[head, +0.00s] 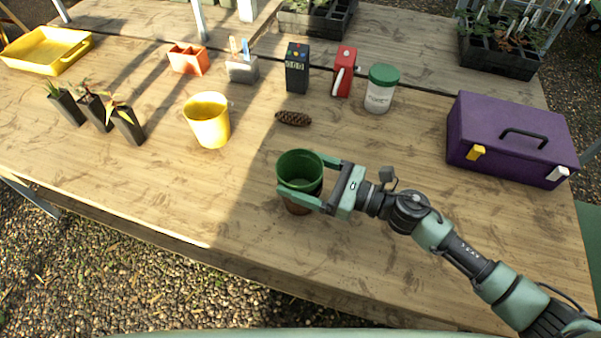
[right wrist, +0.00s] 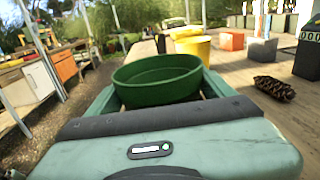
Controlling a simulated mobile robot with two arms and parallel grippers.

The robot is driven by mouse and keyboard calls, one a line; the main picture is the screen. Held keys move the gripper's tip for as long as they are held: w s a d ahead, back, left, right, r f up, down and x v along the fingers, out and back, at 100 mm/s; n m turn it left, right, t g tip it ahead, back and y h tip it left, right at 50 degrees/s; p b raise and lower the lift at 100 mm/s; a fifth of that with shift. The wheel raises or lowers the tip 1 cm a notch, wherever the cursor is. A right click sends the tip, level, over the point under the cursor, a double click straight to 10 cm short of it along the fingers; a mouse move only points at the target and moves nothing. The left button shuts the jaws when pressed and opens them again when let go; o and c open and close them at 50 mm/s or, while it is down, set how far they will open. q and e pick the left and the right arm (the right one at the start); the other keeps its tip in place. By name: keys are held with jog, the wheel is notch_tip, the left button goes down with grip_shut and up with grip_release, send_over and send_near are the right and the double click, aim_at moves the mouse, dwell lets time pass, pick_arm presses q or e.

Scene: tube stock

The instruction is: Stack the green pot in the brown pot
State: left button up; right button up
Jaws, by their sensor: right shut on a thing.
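The green pot (head: 299,168) is upright between the fingers of my right gripper (head: 314,182), which is shut on it. Below it, the lower part of the brown pot (head: 297,208) shows under the gripper finger. The green pot sits over or in the brown pot; how deep it sits is hidden by the finger. In the right wrist view the green pot (right wrist: 158,80) stands between the two fingers, and the brown pot is hidden there. My left gripper is not in view.
A yellow pot (head: 207,125) stands to the left and a pine cone (head: 293,118) lies behind. A white jar with a green lid (head: 381,90) and a purple toolbox (head: 512,140) stand to the right. The table's front middle is clear.

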jog(key=o, duration=1)
jog(key=shift+f, duration=0.1)
jog(key=shift+o, duration=1.3)
jog(key=b+v, duration=0.4)
jog(key=v, duration=0.8)
